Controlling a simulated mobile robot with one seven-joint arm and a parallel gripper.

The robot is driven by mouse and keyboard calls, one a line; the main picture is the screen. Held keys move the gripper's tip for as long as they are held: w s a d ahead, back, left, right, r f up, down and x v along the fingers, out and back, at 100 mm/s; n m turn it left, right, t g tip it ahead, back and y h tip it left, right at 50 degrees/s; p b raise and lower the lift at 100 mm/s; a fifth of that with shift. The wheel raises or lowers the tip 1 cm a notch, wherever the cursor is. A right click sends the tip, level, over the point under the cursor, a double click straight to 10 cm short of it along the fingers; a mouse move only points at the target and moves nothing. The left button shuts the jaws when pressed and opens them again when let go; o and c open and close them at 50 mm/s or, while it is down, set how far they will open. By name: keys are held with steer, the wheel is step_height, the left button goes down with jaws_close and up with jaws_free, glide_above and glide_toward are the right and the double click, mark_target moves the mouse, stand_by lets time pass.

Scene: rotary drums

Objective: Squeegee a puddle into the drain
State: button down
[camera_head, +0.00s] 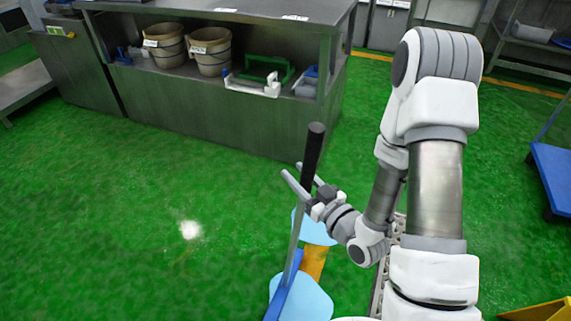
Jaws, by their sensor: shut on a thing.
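The squeegee has a black grip (313,150), a grey pole (296,235) and a blue head (284,286) at the bottom of the view. My gripper (295,171) is shut on the squeegee's handle, just below the black grip. The squeegee stands nearly upright, leaning slightly. Light blue flat patches, which look like the puddle (306,302), lie beside the blue head and behind the pole. A grey slotted strip, likely the drain (377,290), runs along the floor right of the patches, partly hidden by my arm. Whether the head touches the floor is unclear.
A steel bench (225,115) with buckets (210,50) on its shelf stands at the back. An orange-brown thing (313,263) lies between the light blue patches. A blue cart (553,175) is at right, a yellow object (540,311) bottom right. Green floor at left is clear.

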steer(key=s+d, duration=0.5)
steer(key=d, duration=0.8)
steer(key=s+d, duration=0.6)
steer(key=d, duration=0.7)
steer(key=s+d, duration=0.5)
steer(key=d, duration=0.8)
steer(key=shift+s+d, duration=0.25)
steer(key=shift+d, duration=0.15)
steer(key=shift+r, duration=0.1)
stand_by(0.9)
